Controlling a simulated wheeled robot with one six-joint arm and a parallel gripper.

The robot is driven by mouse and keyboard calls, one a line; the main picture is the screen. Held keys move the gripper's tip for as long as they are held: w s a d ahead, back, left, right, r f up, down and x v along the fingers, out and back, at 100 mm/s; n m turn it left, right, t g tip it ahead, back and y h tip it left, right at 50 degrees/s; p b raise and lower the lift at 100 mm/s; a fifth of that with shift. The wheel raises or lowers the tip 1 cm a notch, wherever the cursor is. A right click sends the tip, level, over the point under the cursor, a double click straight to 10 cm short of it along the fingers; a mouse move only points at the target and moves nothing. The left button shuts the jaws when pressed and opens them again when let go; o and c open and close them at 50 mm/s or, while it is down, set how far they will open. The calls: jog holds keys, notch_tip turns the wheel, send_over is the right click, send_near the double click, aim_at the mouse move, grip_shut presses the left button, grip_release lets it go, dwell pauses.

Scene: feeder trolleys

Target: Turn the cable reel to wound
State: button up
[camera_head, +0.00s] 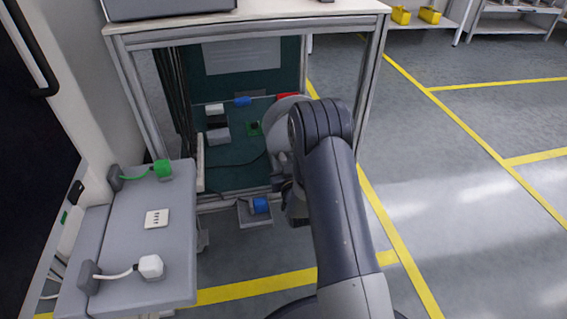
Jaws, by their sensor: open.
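A round pale grey disc, which looks like the cable reel (276,118), stands in the trolley's open bay against the dark green back panel. My arm covers its right and lower parts, so its handle and any wound or unwound marking cannot be seen. My gripper (282,184) shows only as dark parts at the left of my arm, below the disc. It is open, and I cannot tell whether it touches the reel.
The trolley frame (372,75) has metal posts around the bay. A blue plug (260,205) sits on a small bracket below. A grey side unit (185,225) at left carries a green plug (162,168) and a white plug (151,266). The floor at right is clear.

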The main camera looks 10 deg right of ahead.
jog(key=shift+c, duration=0.5)
grip_shut()
